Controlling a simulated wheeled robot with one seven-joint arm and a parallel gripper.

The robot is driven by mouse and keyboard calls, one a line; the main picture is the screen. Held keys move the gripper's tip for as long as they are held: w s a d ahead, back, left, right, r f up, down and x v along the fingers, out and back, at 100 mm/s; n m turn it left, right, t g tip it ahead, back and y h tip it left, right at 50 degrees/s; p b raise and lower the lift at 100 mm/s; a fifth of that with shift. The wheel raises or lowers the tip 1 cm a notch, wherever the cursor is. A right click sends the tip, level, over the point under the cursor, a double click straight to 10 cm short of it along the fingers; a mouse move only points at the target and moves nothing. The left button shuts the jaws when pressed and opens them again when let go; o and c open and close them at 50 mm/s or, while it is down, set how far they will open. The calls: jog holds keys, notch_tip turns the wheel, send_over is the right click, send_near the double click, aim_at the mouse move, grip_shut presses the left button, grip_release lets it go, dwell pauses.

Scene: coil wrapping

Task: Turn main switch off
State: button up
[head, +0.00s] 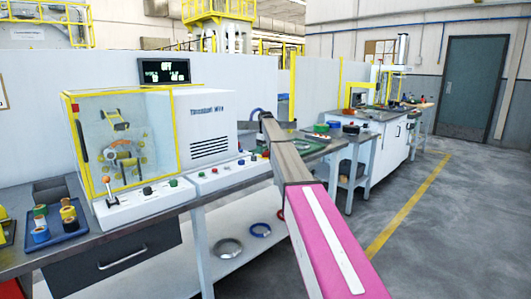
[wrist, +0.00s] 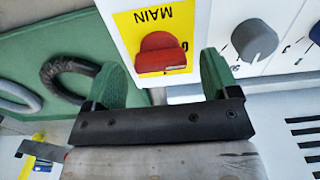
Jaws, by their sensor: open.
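In the wrist view the main switch is a red knob (wrist: 160,54) on a yellow plate (wrist: 128,22) marked MAIN, which appears upside down. My gripper (wrist: 166,72) is open, its two green-padded fingers on the left and right of the knob. The fingers look apart from the knob, with gaps on both sides; the exact depth is hard to tell. In the head view my arm hides the switch and my gripper.
A grey rotary knob (wrist: 254,41) on a white panel is close to the right finger. Dark and grey rings (wrist: 68,76) lie on a green mat (wrist: 30,48) at left. The control box (head: 145,203) has a lever and buttons. A blue tray (head: 60,228) holds several spools.

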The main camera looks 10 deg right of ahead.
notch_tip(320, 180, up, 10)
jog(key=shift+f, duration=0.2)
dwell(0.3)
